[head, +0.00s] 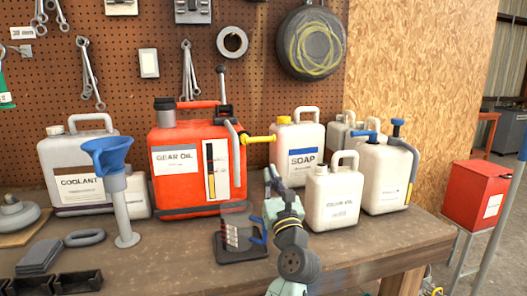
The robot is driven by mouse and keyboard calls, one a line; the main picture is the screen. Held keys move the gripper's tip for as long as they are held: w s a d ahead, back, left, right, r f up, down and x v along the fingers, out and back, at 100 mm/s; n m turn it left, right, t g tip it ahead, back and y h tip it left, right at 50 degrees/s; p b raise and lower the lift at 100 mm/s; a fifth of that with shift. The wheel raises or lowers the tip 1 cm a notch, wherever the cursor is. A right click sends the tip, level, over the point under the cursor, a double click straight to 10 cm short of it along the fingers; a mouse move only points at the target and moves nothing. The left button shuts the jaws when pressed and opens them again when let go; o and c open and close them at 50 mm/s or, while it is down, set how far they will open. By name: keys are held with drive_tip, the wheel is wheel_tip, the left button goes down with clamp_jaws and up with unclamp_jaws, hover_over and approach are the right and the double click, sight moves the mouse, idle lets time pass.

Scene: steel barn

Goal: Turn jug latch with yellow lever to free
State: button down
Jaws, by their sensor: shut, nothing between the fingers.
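The yellow lever (259,139) sticks out to the right from the upper right side of the red gear oil jug (198,190), beside the bent grey tube. It looks roughly level. The latch body behind it is too small to make out. My arm rises from the bottom of the view. My gripper (273,179) is shut and empty, below and a little right of the lever, in front of the soap jug. A gap shows between gripper and lever. Contact with the soap jug cannot be judged.
The white soap jug (296,138) and a smaller white jug (332,199) stand right of my gripper. A white jug with blue handles (384,178) is farther right. A dark stand (241,253) and blue funnel (108,157) are left. The bench's front right is clear.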

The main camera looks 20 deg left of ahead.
sight(258, 139)
drive_tip(key=p+x, duration=0.1)
drive_tip(key=x, duration=0.7)
drive_tip(key=shift+p, duration=0.35)
drive_tip(key=shift+w+d, duration=0.1)
drive_tip(key=shift+n, duration=0.4)
drive_tip(key=shift+d+r+n+y+b, duration=0.1)
drive_tip(key=shift+r+n+y+b, duration=0.05)
drive_tip(key=shift+n+y+b, duration=0.2)
drive_tip(key=shift+g, duration=0.3)
